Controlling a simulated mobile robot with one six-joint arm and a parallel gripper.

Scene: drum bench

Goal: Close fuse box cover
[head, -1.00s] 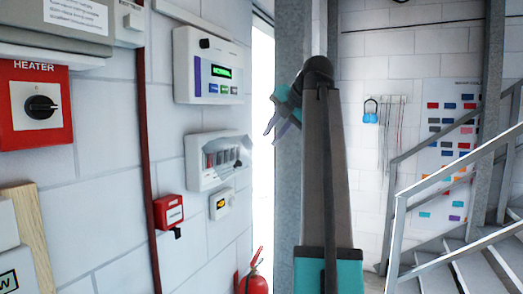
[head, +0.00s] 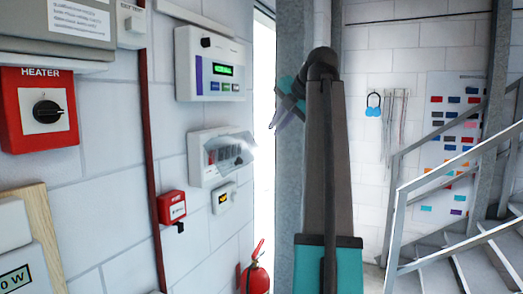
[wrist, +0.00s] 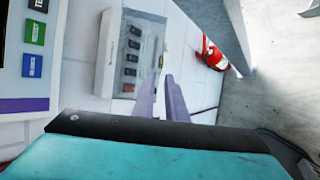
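The fuse box (head: 209,160) is a white wall box with a row of dark switches, below the panel with the green display in the head view. Its clear cover (head: 238,142) stands out as a hazy sheet towards the right, apparently ajar; its exact angle is hard to tell. The fuse box (wrist: 108,62) also shows upper centre in the wrist view, its cover faint there. My gripper (head: 277,117) is right of the fuse box, apart from it and partly hidden by my arm. In the wrist view its purple fingers (wrist: 162,80) have a narrow gap and hold nothing.
The display panel (head: 210,65) is above the fuse box. A red call point (head: 172,206) and a small white box (head: 223,198) are below. A red extinguisher (head: 256,275) stands low. A grey post (head: 290,30) and stair rails (head: 440,170) are on the right.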

